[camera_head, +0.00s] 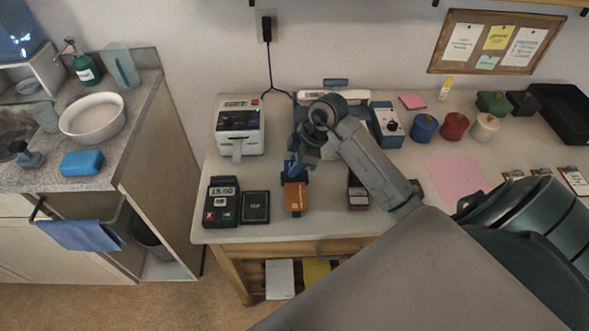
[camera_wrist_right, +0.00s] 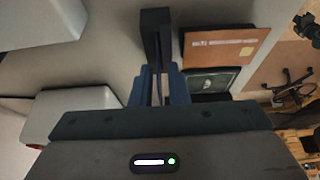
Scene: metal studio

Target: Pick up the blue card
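My right gripper (camera_head: 293,168) points down over the middle of the table, just behind an orange card-like piece (camera_head: 295,198). In the right wrist view its blue fingers (camera_wrist_right: 160,70) stand close together, with a dark block (camera_wrist_right: 155,35) right at their tips. I cannot tell whether anything thin is between them. No blue card shows clearly. A small blue patch (camera_head: 416,187) peeks out beside my right arm, mostly hidden, and I cannot tell what it is. The orange piece also shows in the right wrist view (camera_wrist_right: 225,48). My left gripper is not in view.
A card terminal (camera_head: 222,203) and a dark pad (camera_head: 255,207) lie left of the orange piece. A white printer (camera_head: 239,128) stands behind them. A dark red box (camera_head: 358,192) is to the right, by my arm. Several coloured pots and a pink sheet (camera_head: 456,180) are further right.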

